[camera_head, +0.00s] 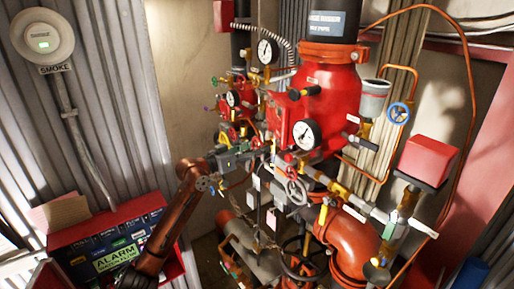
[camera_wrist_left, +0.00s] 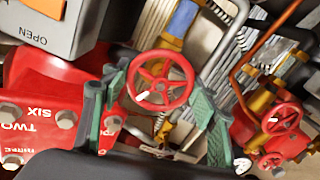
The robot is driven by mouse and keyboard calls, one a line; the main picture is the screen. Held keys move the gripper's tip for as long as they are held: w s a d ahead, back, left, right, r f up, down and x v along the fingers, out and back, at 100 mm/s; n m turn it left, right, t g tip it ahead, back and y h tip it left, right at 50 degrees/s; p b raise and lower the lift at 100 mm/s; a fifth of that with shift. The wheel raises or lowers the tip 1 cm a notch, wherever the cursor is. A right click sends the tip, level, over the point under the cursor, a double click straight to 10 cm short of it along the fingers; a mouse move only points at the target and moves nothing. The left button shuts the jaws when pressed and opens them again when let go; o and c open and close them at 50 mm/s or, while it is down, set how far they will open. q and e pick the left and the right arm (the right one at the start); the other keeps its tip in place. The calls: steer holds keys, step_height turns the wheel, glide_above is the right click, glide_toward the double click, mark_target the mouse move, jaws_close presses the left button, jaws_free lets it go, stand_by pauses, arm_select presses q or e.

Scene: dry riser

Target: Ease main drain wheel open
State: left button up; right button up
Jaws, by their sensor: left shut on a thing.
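My left gripper (camera_head: 262,147) reaches in from the left to the front of the red valve body (camera_head: 330,98). In the left wrist view its two green-padded fingers (camera_wrist_left: 158,84) stand on either side of a small red handwheel (camera_wrist_left: 160,81) with spokes and are shut on its rim. A pale mark shows on the wheel's lower left. In the head view this wheel is mostly hidden by the gripper and fittings. I cannot read a label naming it as the main drain wheel. My right gripper is not in view.
More red handwheels (camera_wrist_left: 280,119) are at the wrist view's right. A red alarm box (camera_head: 118,240) stands lower left. A red box (camera_head: 428,159) is at right.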

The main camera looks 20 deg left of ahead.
arm_select(q)
steer(key=shift+r, duration=0.1)
steer(key=o, duration=1.2)
steer(key=shift+c, duration=0.2)
steer(key=v, duration=1.2)
